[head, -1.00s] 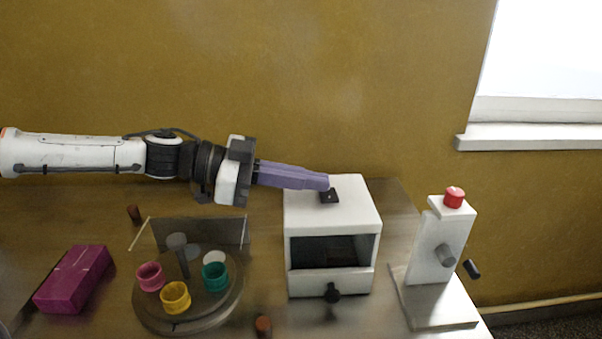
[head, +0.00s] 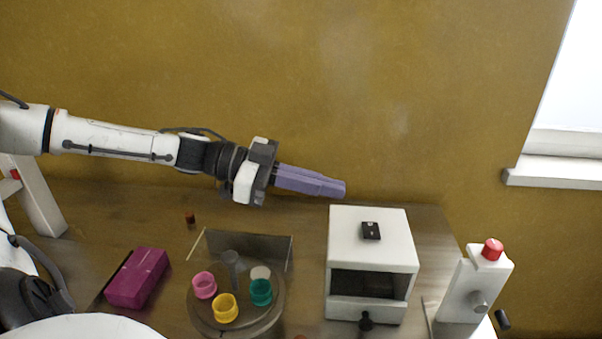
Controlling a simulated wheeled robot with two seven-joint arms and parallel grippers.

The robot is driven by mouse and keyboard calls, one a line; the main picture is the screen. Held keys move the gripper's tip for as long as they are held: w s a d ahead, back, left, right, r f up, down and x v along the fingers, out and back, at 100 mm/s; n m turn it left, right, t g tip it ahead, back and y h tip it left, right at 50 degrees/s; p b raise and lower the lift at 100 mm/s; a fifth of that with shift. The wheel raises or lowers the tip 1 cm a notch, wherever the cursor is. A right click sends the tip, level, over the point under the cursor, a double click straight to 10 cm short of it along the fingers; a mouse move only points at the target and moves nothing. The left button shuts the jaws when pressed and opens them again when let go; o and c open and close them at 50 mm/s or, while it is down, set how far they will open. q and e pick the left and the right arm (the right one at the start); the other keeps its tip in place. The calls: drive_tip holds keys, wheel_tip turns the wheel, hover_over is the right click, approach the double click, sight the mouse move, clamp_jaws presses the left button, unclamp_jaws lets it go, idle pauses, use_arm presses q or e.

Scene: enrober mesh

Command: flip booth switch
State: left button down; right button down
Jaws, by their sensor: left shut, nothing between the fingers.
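The booth is a white box (head: 343,240) with a dark open front and a black knob (head: 366,321) low on its front. A small black switch (head: 371,231) sits on its top face; which way its rocker is tipped is too small to tell. My left gripper (head: 344,189) comes in from the left with its purple fingers shut and empty. Its tips are above and behind the booth's back left corner, apart from the switch. My right gripper is not in view.
A round turntable (head: 206,323) holds pink (head: 204,285), yellow (head: 225,307) and green (head: 260,292) cups. A magenta box (head: 137,278) lies left of it. A white stand with a red button (head: 492,249) is at the right. The wall is close behind the table.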

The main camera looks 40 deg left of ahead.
use_arm(q)
drive_tip(key=shift+v, duration=2.3)
drive_tip(key=shift+w, duration=0.1)
